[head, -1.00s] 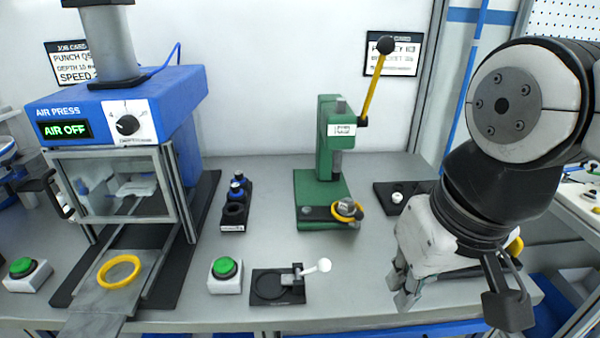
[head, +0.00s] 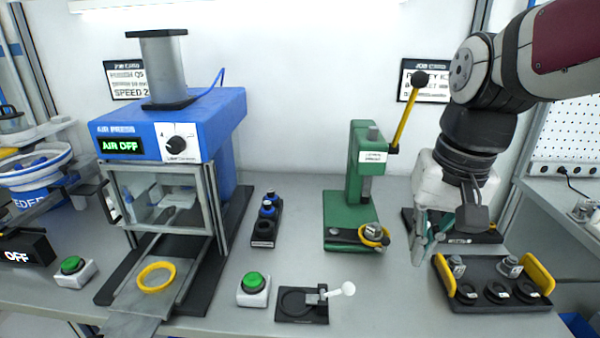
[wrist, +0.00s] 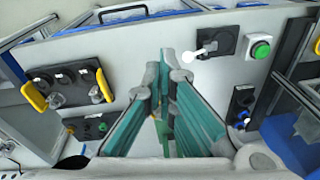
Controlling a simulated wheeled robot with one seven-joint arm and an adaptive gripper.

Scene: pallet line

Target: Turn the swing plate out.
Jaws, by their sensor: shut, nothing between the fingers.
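The green arbor press (head: 361,180) stands at the middle right of the bench, with a black-knobbed yellow lever. At its foot, a dark swing plate (head: 349,236) lies over the green base, with a yellow ring (head: 366,241) around a grey metal part (head: 373,231) at its right end. My gripper (head: 428,252) points down just right of the ring, apart from it in the picture. Its fingers are shut and empty. In the wrist view the teal-padded fingers (wrist: 165,62) fill the middle and hide most of the press.
A black tray with yellow handles (head: 482,298) holding metal parts stands right of my gripper. A small black fixture with a white-knobbed lever (head: 303,303) and a green button (head: 253,284) are at the front. The blue air press (head: 170,115) stands left. Bare bench lies before the green press.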

